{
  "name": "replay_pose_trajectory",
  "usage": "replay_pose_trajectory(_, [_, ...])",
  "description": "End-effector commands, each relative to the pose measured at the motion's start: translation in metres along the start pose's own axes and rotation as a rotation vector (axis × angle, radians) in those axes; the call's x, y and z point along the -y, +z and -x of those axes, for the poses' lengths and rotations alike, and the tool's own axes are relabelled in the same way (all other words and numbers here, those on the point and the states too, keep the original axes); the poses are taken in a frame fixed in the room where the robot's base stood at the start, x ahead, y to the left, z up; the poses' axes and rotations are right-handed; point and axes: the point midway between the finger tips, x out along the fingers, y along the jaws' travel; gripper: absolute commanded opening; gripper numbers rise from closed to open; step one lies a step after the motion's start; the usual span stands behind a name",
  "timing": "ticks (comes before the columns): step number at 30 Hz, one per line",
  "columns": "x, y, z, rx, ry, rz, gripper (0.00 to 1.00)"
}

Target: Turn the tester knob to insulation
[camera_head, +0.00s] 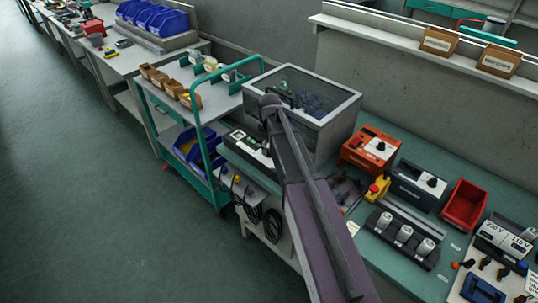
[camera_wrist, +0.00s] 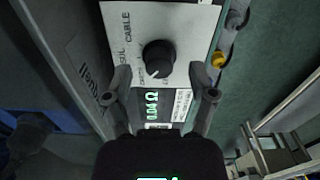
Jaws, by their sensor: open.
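The tester (camera_head: 248,147) is a dark box with a pale top panel, at the near edge of the bench beside the clear-lidded case in the head view. In the wrist view its white panel (camera_wrist: 185,20) carries a round black knob (camera_wrist: 158,57), with CABLE and a partly covered INSUL label on the left. A small white mark on the knob points toward the picture's bottom. A green lit display (camera_wrist: 152,105) shows below the knob. My gripper (camera_wrist: 163,83) is open, one finger on each side of the knob, with gaps visible. In the head view my arm hides the gripper's fingers.
A clear-lidded grey case (camera_head: 325,110) stands right behind the tester. A teal trolley (camera_head: 210,105) stands to the left. An orange unit (camera_head: 370,148), a dark unit (camera_head: 418,185) and a red bin (camera_head: 463,207) sit further right. Black cables hang below the bench edge.

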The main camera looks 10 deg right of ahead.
Motion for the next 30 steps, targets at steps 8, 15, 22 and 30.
replay_pose_trajectory(8, [0.0002,-0.0002,-0.0144,0.0,0.0,0.0,0.73])
replay_pose_trajectory(15, [0.0003,-0.0002,-0.0153,0.0,0.0,0.001,0.73])
replay_pose_trajectory(22, [0.0003,-0.0002,-0.0151,0.0,0.0,0.001,0.58])
replay_pose_trajectory(30, [0.0006,-0.0002,-0.0152,0.0,-0.001,0.001,0.0])
